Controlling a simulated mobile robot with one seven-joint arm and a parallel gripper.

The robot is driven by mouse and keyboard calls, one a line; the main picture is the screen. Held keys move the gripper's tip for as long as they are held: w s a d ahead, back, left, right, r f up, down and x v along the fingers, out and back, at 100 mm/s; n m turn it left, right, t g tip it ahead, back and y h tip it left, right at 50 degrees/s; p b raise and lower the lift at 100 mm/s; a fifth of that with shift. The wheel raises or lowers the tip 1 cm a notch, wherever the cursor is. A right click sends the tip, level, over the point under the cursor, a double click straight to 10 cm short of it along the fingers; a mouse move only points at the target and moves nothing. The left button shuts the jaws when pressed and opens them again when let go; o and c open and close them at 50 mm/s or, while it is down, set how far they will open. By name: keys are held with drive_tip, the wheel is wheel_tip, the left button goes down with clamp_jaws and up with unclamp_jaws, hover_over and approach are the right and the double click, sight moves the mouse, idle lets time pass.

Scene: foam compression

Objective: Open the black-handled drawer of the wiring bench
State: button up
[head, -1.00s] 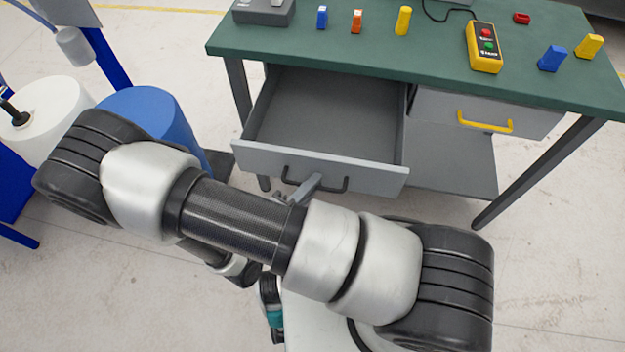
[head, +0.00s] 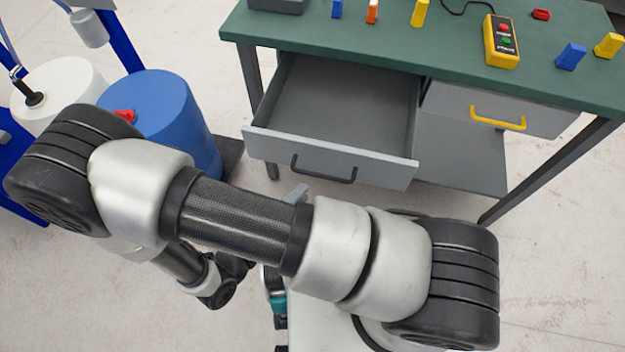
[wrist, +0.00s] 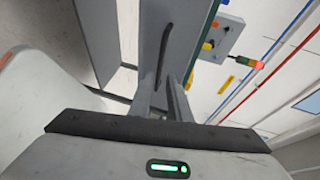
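The black-handled drawer (head: 372,168) of the wiring bench is pulled far out, and its empty inside shows in the head view. Its black handle (head: 323,172) is on the drawer front. The handle also shows in the wrist view (wrist: 164,50), ahead of my fingers. My gripper (wrist: 165,92) shows two grey fingers with a gap between them, with nothing seen held. In the head view only a small grey part of my gripper (head: 297,192) shows, just below the handle's left end and apart from it. My arm hides the rest.
The green bench top (head: 400,50) carries several small coloured blocks and a yellow button box (head: 501,40). A shut yellow-handled drawer (head: 540,112) is at the right. A blue drum (head: 175,120) and a white drum (head: 60,90) stand left. The floor right of my arm is clear.

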drive_tip(key=v, duration=0.8)
drive_tip(key=shift+s+a, duration=0.2)
drive_tip(key=w+d+r+n+g+y+p, duration=0.2)
drive_tip(key=d+r+n, duration=0.5)
drive_tip(key=r, duration=0.7)
drive_tip(key=w+d+r+n+g+y+p, duration=0.2)
drive_tip(key=d+r+n+y+p, duration=0.3)
drive_tip(key=r, duration=1)
drive_tip(key=w+d+r+n+g+y+p, duration=0.2)
drive_tip(key=d+r+n, duration=0.6)
drive_tip(key=r+n, duration=0.5)
wheel_tip(320, 180, up, 2)
drive_tip(key=shift+w+d+y+p, duration=0.15)
drive_tip(key=shift+d+y+p, duration=0.25)
drive_tip(key=shift+y+p, duration=0.55)
drive_tip(key=shift+h, duration=0.25)
